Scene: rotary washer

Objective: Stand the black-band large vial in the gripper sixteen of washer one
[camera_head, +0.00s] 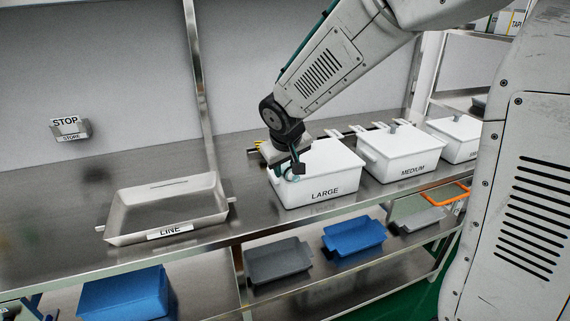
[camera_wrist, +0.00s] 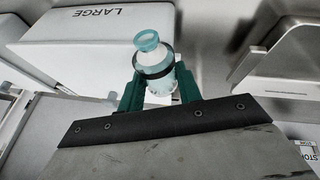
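My gripper (camera_wrist: 158,90) is shut on a vial (camera_wrist: 152,58) in the wrist view. The vial is pale, with a teal mouth, white shoulders and a dark band near the green fingertips. It stands out between the two fingers. In the head view my gripper (camera_head: 292,166) is at the front left of the white box labelled LARGE (camera_head: 325,185); the vial is too small and covered there to make out well. Neither washer one nor its place sixteen can be identified in these views.
White boxes labelled MEDIUM (camera_head: 402,168) and another (camera_head: 462,149) stand right of the LARGE box. A metal tray labelled LINE (camera_head: 125,212) sits on the left of the steel bench. Grey and blue bins (camera_head: 354,241) stand on the lower shelf. The bench's left end is clear.

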